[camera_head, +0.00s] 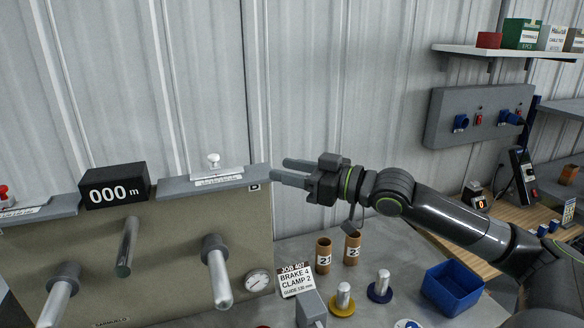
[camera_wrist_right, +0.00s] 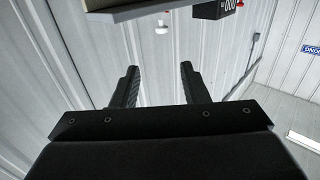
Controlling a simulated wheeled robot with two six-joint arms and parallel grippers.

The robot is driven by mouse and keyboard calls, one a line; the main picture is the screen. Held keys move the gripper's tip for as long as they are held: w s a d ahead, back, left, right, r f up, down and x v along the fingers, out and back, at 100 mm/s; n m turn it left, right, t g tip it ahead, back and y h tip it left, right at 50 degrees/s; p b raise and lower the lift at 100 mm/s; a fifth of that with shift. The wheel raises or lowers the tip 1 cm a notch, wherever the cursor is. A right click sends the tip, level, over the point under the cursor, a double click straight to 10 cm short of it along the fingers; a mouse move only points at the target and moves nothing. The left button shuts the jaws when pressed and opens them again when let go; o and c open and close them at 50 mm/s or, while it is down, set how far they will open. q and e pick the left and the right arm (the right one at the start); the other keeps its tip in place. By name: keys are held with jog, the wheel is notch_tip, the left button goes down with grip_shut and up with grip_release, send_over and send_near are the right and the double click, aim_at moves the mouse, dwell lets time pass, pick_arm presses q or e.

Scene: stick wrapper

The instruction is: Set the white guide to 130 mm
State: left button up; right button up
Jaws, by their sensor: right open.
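The white guide (camera_head: 214,162) is a small white knob on a pale scale plate, on the grey ledge (camera_head: 170,188) along the top of the machine. It also shows in the right wrist view (camera_wrist_right: 162,27) at the top. The scale reading is too small to make out. My right gripper (camera_head: 278,168) is open and empty. Its fingertips point left, near the right end of the ledge, with the guide further left and apart from them. In the right wrist view its two fingers (camera_wrist_right: 158,90) stand apart with nothing between them. My left gripper is not in view.
A display (camera_head: 115,186) reads "000 m". A red knob (camera_head: 4,191) sits on the left ledge. Rollers (camera_head: 217,270) stick out of the machine front. A job card (camera_head: 296,281), cardboard tubes (camera_head: 352,249), spools and a blue bin (camera_head: 452,288) occupy the table below my right arm.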

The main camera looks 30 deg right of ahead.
jog(key=shift+w+a, duration=0.1)
jog(key=shift+w, duration=0.1)
jog(key=shift+o, duration=0.2)
jog(key=shift+w+a+f, duration=0.2)
jog(key=shift+w+a, duration=0.15)
jog(key=m+t+h+b, duration=0.2)
jog(key=m+h+b, duration=0.3)
jog(key=h+b, duration=0.2)
send_near(210, 156)
pick_arm(q)
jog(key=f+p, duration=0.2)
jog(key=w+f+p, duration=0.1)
jog(key=p, duration=0.1)
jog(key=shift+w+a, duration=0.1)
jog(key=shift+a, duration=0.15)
pick_arm(e)
jog(key=shift+n+y, duration=0.3)
jog(key=w, duration=0.7)
jog(key=w+a, duration=0.1)
jog(key=w, duration=0.3)
jog(key=shift+w+f, duration=0.25)
jog(key=shift+f, duration=0.15)
grip_shut()
